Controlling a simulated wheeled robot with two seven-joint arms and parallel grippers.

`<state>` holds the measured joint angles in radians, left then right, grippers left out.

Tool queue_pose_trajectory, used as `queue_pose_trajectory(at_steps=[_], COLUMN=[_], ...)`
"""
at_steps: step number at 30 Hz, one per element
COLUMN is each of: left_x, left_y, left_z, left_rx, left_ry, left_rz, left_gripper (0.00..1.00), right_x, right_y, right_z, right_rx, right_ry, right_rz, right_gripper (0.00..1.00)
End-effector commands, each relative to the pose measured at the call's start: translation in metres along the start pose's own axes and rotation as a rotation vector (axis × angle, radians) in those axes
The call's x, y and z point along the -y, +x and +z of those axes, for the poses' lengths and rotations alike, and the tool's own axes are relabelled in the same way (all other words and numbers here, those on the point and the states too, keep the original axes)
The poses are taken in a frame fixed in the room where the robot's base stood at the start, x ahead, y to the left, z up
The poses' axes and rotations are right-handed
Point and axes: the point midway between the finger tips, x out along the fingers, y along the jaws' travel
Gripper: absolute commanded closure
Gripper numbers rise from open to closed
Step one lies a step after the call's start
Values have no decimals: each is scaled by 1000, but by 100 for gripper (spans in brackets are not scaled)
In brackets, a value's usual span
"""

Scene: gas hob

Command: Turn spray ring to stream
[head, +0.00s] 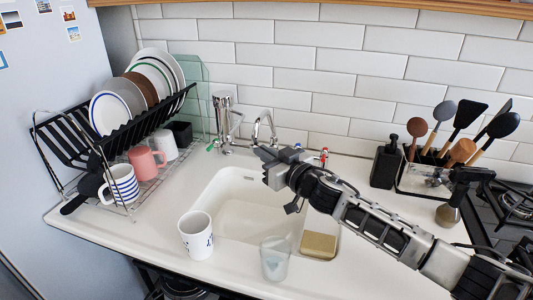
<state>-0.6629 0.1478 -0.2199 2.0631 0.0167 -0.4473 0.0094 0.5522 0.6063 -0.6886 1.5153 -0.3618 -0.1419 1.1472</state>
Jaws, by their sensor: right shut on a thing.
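The curved chrome faucet spout (265,127) rises behind the sink. Its lower end goes down behind my right gripper (266,157), which comes in from the right. The gripper is shut at the spout's end, over the sink's back part. The spray ring is hidden behind the gripper, so its setting cannot be seen. No water stream is visible. My left gripper is not in view.
The white sink (215,205) lies below. A dish rack (75,150) is left; a black soap bottle (386,163) and utensil holder (412,181) are right.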

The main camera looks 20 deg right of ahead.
Motion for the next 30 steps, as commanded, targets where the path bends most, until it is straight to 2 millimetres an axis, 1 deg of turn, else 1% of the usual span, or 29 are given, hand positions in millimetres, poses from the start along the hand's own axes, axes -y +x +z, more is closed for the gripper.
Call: queue_pose_trajectory(at_steps=[7, 12, 20, 24, 30], left_x=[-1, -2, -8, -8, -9], left_y=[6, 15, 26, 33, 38], left_z=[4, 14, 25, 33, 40], left_rx=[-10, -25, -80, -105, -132], left_ry=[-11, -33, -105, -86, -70], left_rz=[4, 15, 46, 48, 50], left_gripper=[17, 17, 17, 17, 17], right_x=[9, 15, 24, 26, 28], right_y=[1, 3, 8, 10, 12], right_z=[3, 7, 9, 9, 5], right_rx=[-2, -3, -3, -1, -1], right_ry=[12, 14, 11, 8, 3], right_rz=[176, 336, 569, 674, 781], right_gripper=[100, 100, 100, 100, 100])
